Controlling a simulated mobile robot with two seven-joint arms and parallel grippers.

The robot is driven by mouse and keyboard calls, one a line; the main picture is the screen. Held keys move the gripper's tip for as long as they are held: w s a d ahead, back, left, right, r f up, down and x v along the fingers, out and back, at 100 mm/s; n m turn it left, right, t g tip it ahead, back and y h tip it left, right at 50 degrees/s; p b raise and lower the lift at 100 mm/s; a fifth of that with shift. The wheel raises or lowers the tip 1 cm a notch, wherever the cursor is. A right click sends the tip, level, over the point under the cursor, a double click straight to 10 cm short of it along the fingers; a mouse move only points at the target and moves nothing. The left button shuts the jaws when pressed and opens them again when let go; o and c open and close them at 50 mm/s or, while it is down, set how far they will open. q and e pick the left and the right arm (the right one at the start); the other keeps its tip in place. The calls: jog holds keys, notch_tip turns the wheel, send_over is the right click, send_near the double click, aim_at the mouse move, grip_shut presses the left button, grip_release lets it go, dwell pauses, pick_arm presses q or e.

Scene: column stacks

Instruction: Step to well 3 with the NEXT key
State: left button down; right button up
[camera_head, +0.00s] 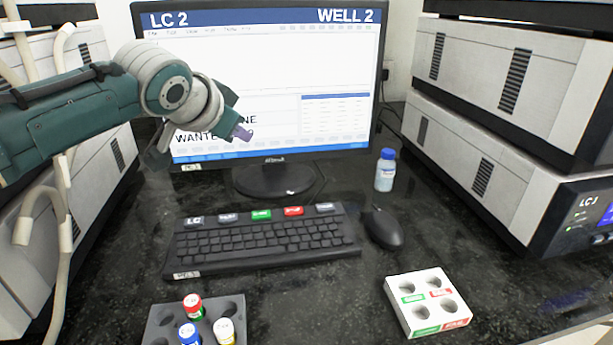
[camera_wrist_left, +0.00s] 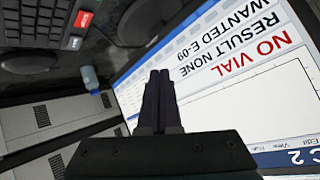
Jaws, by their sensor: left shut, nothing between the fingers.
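The monitor (camera_head: 270,60) reads LC 2 and WELL 2 in the head view. In the left wrist view its screen (camera_wrist_left: 240,60) reads NO VIAL, RESULT NONE and WANTED E-09. The black keyboard (camera_head: 262,243) lies below it, with a top row of larger keys: an LC key (camera_head: 194,220), a green key (camera_head: 261,215), a red key (camera_head: 293,211) and grey ones. Their small labels are too blurred to tell which is NEXT. My left gripper (camera_head: 241,133) is shut and empty, raised in front of the screen, above and apart from the keyboard. My right gripper is out of view.
A black mouse (camera_head: 384,230) lies right of the keyboard. A blue-capped bottle (camera_head: 384,175) stands behind it. A dark rack (camera_head: 155,327) with capped vials and a white rack (camera_head: 398,293) with empty holes sit in front. Instrument stacks (camera_head: 455,145) flank both sides.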

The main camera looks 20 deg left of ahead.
pick_arm(q)
jog(key=m, duration=0.4)
jog(key=m+g+b, duration=0.1)
jog(key=m, duration=1.6)
send_over(228, 218)
jog(key=f, duration=0.1)
jog(key=s+f, duration=0.1)
jog(key=f, duration=0.1)
jog(key=shift+d, duration=0.15)
jog(key=shift+f, duration=0.1)
notch_tip(228, 218, down, 7)
jog(key=b, duration=0.9)
jog(key=shift+f+b, duration=0.35)
jog(key=shift+f, duration=0.5)
jog(key=shift+f, duration=0.1)
